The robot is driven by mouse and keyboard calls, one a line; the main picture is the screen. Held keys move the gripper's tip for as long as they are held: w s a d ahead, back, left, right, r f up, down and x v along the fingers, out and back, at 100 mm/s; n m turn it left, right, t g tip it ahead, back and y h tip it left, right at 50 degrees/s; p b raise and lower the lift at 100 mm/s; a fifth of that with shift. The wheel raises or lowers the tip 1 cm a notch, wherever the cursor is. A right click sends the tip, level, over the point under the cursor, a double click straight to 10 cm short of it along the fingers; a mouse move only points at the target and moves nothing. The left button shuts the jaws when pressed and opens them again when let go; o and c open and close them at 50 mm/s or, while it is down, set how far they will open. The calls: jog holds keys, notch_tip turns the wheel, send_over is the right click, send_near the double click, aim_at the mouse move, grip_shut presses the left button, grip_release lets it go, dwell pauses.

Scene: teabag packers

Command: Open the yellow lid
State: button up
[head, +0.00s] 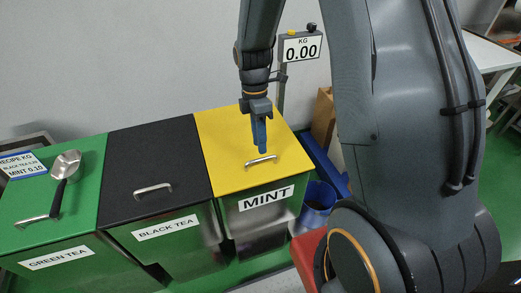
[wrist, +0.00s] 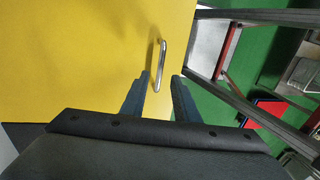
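The yellow lid (head: 225,140) lies flat and closed on the bin labelled MINT. It fills the left of the wrist view (wrist: 90,60). Its metal handle (head: 261,160) is near the front edge and also shows in the wrist view (wrist: 152,66). My gripper (head: 261,148) points down over the lid, just behind the handle in the head view. In the wrist view my gripper (wrist: 160,82) has its blue fingers apart, with the handle ahead of the gap between them. I cannot tell whether a finger touches the handle.
A black lid (head: 150,165) and a green lid (head: 60,200) with a scoop (head: 64,175) on it are to the left. A scale display (head: 300,48) stands behind. A blue bucket (head: 318,200) and a red box (head: 306,258) are right of the mint bin.

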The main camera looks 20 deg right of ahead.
send_over(260, 165)
jog(key=shift+f+p, duration=0.4)
jog(key=shift+f, duration=1.65)
jog(key=shift+s, duration=0.1)
grip_shut()
